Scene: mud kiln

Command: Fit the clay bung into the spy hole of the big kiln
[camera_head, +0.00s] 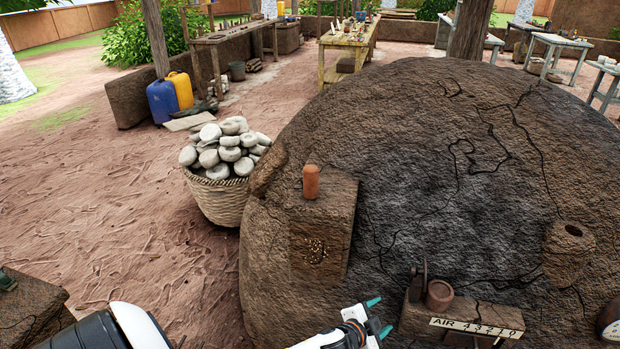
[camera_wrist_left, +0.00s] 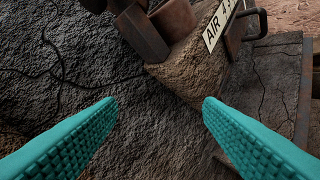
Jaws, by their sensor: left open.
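The clay bung (camera_head: 311,182) is an orange-brown cylinder standing upright on a square mud block (camera_head: 325,225) at the left of the big kiln (camera_head: 430,140). The spy hole (camera_head: 573,232) looks to be the dark opening in a short mud tube jutting from the kiln's right side. My left gripper (camera_head: 379,317) is open and empty, low in front of the kiln, below and right of the bung. In the left wrist view its teal fingers (camera_wrist_left: 160,105) stand wide apart with the kiln wall between and behind them. My right gripper does not show.
A mud ledge with an "AIR" number plate (camera_head: 477,327) and a round clay piece (camera_head: 439,294) sticks out just right of my left gripper. A basket (camera_head: 218,198) of pale stones stands left of the kiln. Open dirt ground lies farther left.

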